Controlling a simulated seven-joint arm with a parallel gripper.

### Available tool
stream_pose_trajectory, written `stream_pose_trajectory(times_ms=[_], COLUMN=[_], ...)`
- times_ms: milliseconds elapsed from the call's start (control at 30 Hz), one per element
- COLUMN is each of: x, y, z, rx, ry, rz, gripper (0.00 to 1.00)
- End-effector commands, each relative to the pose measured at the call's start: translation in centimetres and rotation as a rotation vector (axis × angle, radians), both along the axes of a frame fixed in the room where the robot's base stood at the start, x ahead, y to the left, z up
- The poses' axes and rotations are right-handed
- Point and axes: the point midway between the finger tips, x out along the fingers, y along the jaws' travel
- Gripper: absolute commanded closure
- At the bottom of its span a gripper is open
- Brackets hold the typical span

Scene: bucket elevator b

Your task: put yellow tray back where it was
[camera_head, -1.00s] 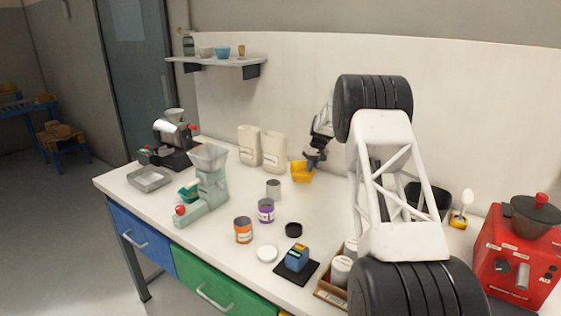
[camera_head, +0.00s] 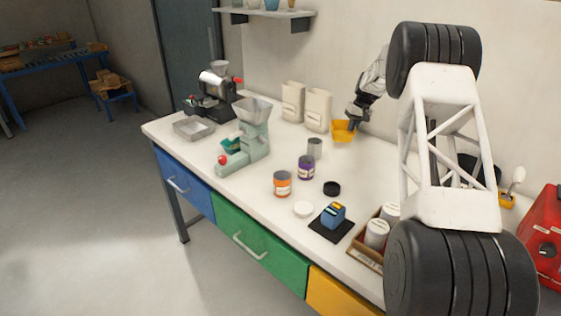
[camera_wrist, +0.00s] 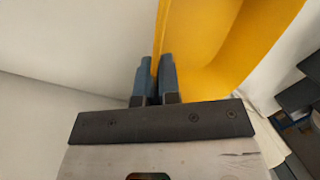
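The yellow tray (camera_head: 344,130) is at the back of the white bench, right of two cream containers. In the wrist view the yellow tray (camera_wrist: 225,50) fills the upper right. My gripper (camera_head: 356,125) reaches down to the tray's edge from above. In the wrist view my gripper (camera_wrist: 155,75) has its two blue fingers close together on either side of the tray's thin wall, shut on it. I cannot tell whether the tray rests on the bench or hangs just above it.
Cream containers (camera_head: 317,110) stand left of the tray, and a grey can (camera_head: 314,148) in front. A green grinder (camera_head: 250,140), purple jar (camera_head: 306,167), orange jar (camera_head: 282,184) and black lid (camera_head: 332,188) stand on the bench (camera_head: 270,225). A red machine (camera_head: 545,245) is at right.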

Motion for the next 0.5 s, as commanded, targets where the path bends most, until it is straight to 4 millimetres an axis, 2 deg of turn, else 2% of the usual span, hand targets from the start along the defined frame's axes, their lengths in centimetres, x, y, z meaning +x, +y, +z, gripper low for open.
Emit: stream_pose_trajectory(times_ms=[500], x=[-5.8], y=[6.9], z=[5.1], rx=[0.0], ry=[0.0], rz=[-0.033], gripper=[1.0])
